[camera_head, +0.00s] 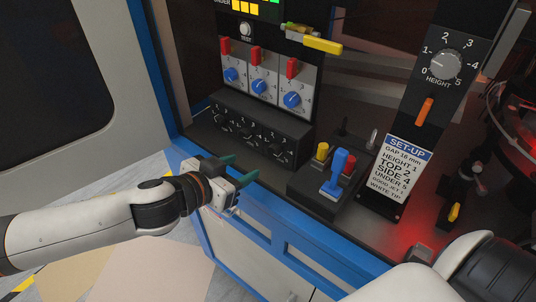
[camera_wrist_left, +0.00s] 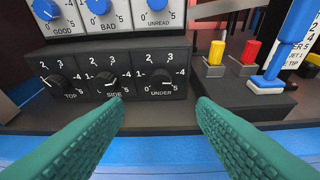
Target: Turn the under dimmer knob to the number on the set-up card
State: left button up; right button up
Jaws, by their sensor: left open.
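The under dimmer knob (camera_wrist_left: 161,78) is a black dial with a 0 to 5 scale, rightmost of three on a low black box; it also shows in the head view (camera_head: 275,150). Its pointer is too small to read surely. The set-up card (camera_head: 407,164) has a blue heading and stands right of the button box; its UNDER line appears to read 5. My left gripper (camera_head: 238,170), with green fingers (camera_wrist_left: 160,125), is open and empty in front of the dimmer box, apart from the knob. My right gripper is out of view; only part of that arm shows.
The top (camera_wrist_left: 58,85) and side (camera_wrist_left: 107,84) knobs sit left of the under knob. Blue knobs (camera_head: 292,99) and red switches are above. A button box (camera_head: 325,185) with a blue joystick is to the right. The blue bench edge (camera_head: 290,230) runs in front.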

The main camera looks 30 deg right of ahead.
aim_at(272, 153)
pick_arm(q)
jog(key=x, duration=0.9)
jog(key=shift+d+p, duration=0.3)
jog(key=shift+p, duration=0.05)
jog(key=shift+x, duration=0.85)
jog(key=c, duration=1)
